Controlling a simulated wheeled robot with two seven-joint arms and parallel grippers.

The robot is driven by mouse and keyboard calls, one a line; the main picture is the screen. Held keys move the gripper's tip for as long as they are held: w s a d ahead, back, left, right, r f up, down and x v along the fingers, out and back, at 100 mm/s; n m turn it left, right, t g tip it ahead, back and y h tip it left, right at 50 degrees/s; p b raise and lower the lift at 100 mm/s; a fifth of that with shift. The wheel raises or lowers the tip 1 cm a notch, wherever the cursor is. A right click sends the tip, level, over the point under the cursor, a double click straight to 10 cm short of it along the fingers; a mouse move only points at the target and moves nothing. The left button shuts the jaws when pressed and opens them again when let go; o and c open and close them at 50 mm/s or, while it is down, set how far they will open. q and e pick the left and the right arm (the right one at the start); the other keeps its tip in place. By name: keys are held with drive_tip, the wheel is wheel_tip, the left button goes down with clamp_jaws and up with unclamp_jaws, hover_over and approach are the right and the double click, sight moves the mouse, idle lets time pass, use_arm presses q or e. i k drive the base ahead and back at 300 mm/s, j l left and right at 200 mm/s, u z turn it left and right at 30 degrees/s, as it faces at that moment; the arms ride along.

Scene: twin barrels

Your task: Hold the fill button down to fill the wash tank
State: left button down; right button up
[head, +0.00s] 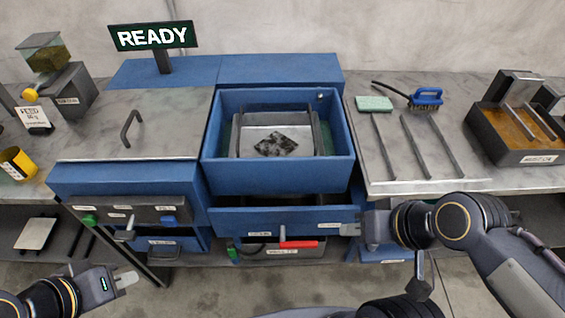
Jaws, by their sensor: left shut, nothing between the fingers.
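The wash tank (335,173) is likely the blue open-topped basin in the middle, with a dark-blotched plate inside. A grey control panel (145,208) on the left blue cabinet carries a green button (88,219) and a blue button (168,219). Their labels are too small to read, so I cannot tell which is the fill button. My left gripper (127,279) is shut and empty, low at the left, below and apart from the panel. My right gripper (348,229) is by the right end of the lower blue front; its fingers are hard to make out.
A sign reading READY (153,36) stands at the back. A red handle (299,244) shows below the basin. A green sponge (374,103), a blue brush (426,97) and metal rods lie on the right counter. A yellow cup (14,165) stands far left.

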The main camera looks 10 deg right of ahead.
sight(168, 220)
drive_tip(key=k+u, duration=0.1)
drive_tip(key=u, duration=0.3)
drive_tip(key=k+j+u, duration=0.1)
drive_tip(key=u, duration=0.3)
